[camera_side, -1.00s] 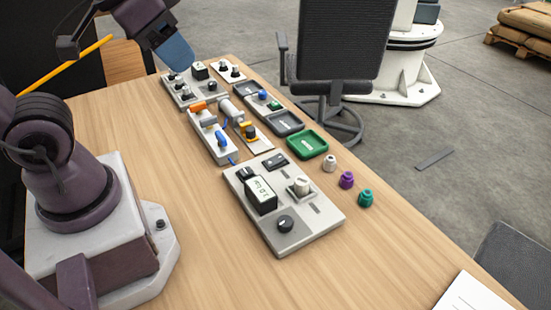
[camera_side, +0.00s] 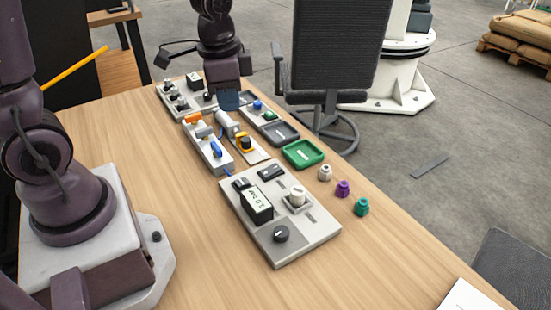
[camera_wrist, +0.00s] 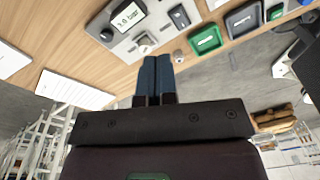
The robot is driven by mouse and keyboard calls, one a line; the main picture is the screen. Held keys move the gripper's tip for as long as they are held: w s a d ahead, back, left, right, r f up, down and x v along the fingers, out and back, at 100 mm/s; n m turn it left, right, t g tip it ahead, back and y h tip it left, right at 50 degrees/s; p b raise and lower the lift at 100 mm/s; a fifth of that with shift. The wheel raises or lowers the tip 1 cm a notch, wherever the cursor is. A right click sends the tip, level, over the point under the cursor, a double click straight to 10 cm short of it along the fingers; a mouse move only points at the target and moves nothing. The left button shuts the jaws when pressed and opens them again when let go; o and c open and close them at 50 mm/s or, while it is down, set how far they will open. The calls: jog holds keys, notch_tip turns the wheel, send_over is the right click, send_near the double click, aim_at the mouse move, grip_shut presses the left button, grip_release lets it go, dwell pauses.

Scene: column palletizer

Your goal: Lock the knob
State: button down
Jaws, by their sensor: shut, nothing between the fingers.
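My gripper (camera_side: 229,100) shows in the side view with its blue fingers pointing down over the far end of the panels. In the wrist view my gripper (camera_wrist: 154,62) has its two blue fingers together with nothing between them. Several knobs are in view. A black knob (camera_side: 281,234) and a white knob (camera_side: 298,196) are on the near grey panel (camera_side: 300,236). A yellow-and-black knob (camera_side: 244,141) sits on a narrow panel just nearer than my fingers. I cannot tell which knob the task means. The fingers hide part of the far panels; contact cannot be told.
A display (camera_side: 257,201) stands on the near panel. A blue-handled valve (camera_side: 216,149) lies left of the yellow-and-black knob. A green tray (camera_side: 303,153) and small white, purple (camera_side: 342,188) and teal (camera_side: 362,207) pieces line the right table edge.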

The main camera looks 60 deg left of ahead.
aim_at(276, 167)
jog(key=w+a+f+m, duration=0.1)
jog(key=w+f+m, duration=0.5)
jog(key=m, duration=0.7)
jog(key=shift+w+a+f+t, duration=0.3)
jog(key=shift+w+t, duration=0.1)
jog(key=shift+w, duration=0.9)
jog(key=f, duration=0.4)
jog(key=w+f, duration=0.1)
jog(key=f, duration=0.4)
jog(key=w+f, duration=0.1)
jog(key=f, duration=0.3)
jog(key=shift+w+f, duration=0.1)
jog(key=shift+f, duration=0.3)
jog(key=shift+w+f+g, duration=0.1)
jog(key=shift+f+g, duration=0.15)
jog(key=shift+g, duration=0.05)
